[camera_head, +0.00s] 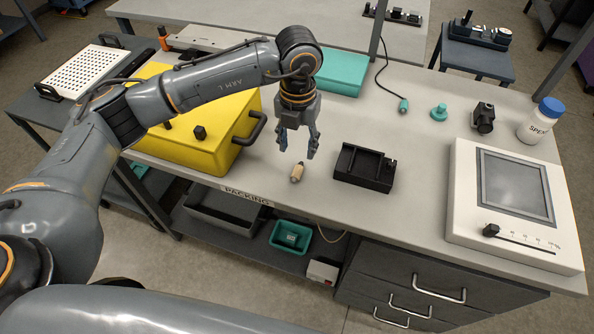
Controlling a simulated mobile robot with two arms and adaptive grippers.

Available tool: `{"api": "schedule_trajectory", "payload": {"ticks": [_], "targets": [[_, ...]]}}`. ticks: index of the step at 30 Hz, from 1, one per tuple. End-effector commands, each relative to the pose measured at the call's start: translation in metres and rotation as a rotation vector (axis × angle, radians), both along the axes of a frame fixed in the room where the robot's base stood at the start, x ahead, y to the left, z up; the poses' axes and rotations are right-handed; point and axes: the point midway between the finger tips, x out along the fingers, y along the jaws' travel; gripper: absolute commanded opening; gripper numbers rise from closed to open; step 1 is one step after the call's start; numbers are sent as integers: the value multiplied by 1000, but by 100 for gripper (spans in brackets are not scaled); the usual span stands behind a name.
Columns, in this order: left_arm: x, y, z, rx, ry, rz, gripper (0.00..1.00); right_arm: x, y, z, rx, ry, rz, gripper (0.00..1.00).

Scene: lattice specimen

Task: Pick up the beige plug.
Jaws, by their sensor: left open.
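The beige plug (296,173) is a small beige cylinder with a dark tip. It lies on the grey bench top (400,205), near its front edge, between the yellow case and the black tray. My left gripper (297,149) points down above and just behind the plug in the picture. Its fingers are apart with nothing between them. A gap to the plug shows, but its exact height is hard to judge. My right gripper is not in view.
A yellow case (180,150) with a dark handle stands left, and a black tray (364,168) right of the plug. A white device with a screen (460,220), a white jar (540,122), a black clamp (483,117) and teal parts (439,112) stand further right. The bench front is clear.

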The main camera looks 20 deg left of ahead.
Motion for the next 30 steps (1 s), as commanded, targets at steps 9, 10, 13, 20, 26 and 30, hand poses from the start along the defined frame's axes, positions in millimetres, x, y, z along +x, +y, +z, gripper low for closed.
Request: {"api": "schedule_trajectory", "payload": {"ticks": [9,10,13,20,26,30], "targets": [[-1,0,-54,-4,2,-2,48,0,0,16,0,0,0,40],[-1,0,-56,-4,2,-2,48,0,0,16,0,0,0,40],[-1,0,-62,-4,2,-3,48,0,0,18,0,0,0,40],[-7,8,-88,-2,6,-1,48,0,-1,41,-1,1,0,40],[-6,7,-111,-4,2,-3,48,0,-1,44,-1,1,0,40],[-5,7,-113,-5,0,-3,48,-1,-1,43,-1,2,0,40]]}}
